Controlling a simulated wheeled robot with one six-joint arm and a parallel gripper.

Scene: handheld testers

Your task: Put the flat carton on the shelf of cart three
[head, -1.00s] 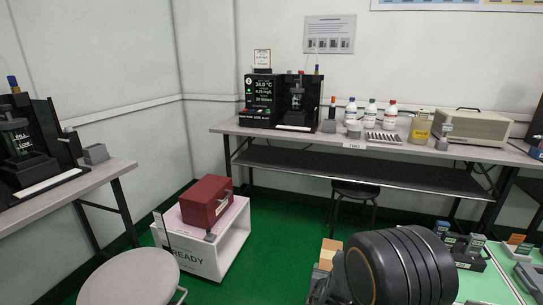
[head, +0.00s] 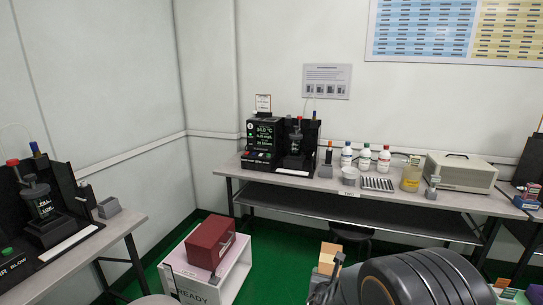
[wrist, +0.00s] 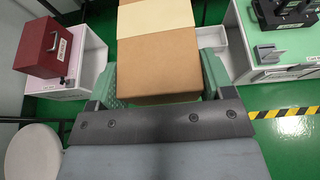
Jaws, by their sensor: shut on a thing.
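A brown carton with a cream band across it (wrist: 158,68) fills the upper middle of the wrist view. My gripper (wrist: 159,82) is shut on it, with one green-padded finger at each side. In the head view the carton (head: 328,254) shows small at bottom centre, partly hidden by my dark arm. A white open-sided cart (head: 232,277) stands on the floor at lower left with a red case (head: 211,243) on top. It also shows in the wrist view (wrist: 90,57). The carton is apart from it. I cannot read a cart number.
A long grey bench (head: 300,183) with a lower shelf (head: 345,212) holds a tester, bottles and a beige instrument. Another bench (head: 105,235) is at left. A round stool (wrist: 35,152) is at lower left in the wrist view. A green-topped unit (wrist: 280,57) is at right. Green floor lies between.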

